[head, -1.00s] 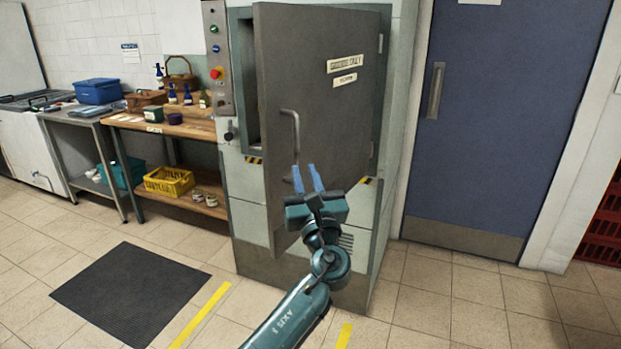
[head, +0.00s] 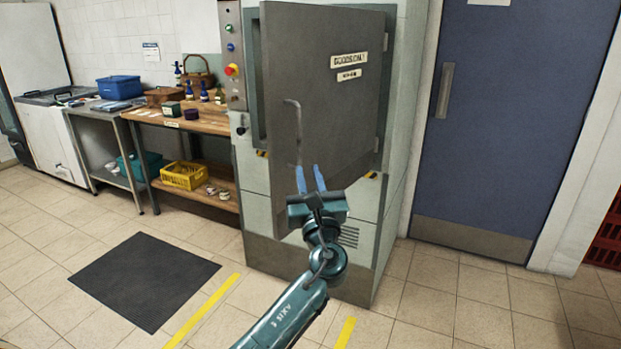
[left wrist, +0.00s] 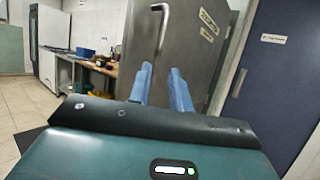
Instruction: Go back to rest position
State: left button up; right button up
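My left gripper (head: 311,180) is in front of the grey hatch door (head: 330,105) in the head view, its two blue fingers apart with nothing between them. The door stands partly open on the goods lift cabinet, and its bar handle (head: 297,130) is just above and behind the fingertips. In the left wrist view the fingers (left wrist: 160,82) also show apart and empty, with the handle (left wrist: 163,28) beyond them; I cannot tell the exact gap to it. My right gripper is not in view.
A blue door (head: 515,120) is to the right. A wooden bench (head: 190,125) with bottles, a basket and a yellow crate (head: 184,176) stands left of the cabinet. A dark mat (head: 145,279) lies on the floor. Tiled floor around it is clear.

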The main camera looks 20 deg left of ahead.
pick_arm(q)
jog(key=shift+f+h, duration=0.1)
jog(key=shift+h, duration=0.2)
jog(key=s+d+f+n+g+h, duration=0.1)
jog(key=s+f+n+g+h, duration=0.2)
jog(key=f, duration=0.5)
jog(key=s+d+f+n+h+p, duration=0.1)
jog(key=s+f+n+h, duration=0.3)
jog(key=f, duration=0.5)
jog(key=s+d+f+n+g+h, duration=0.2)
jog(key=s+f+n, duration=0.25)
jog(key=f, duration=0.35)
jog(key=s+d+f+n+g+h, duration=0.1)
jog(key=s+d+f+n+h, duration=0.1)
jog(key=s+n, duration=0.5)
jog(key=s+d+f+n+g+h+p, duration=0.1)
jog(key=s+d+f+n+g+h, duration=0.1)
jog(key=s+n, duration=0.6)
jog(key=s+d+f+h, duration=0.1)
jog(key=s+f+h, duration=0.1)
jog(key=s, duration=0.3)
jog(key=shift+s+d+f, duration=0.2)
jog(key=shift+s+f, duration=0.05)
jog(key=shift+s, duration=0.05)
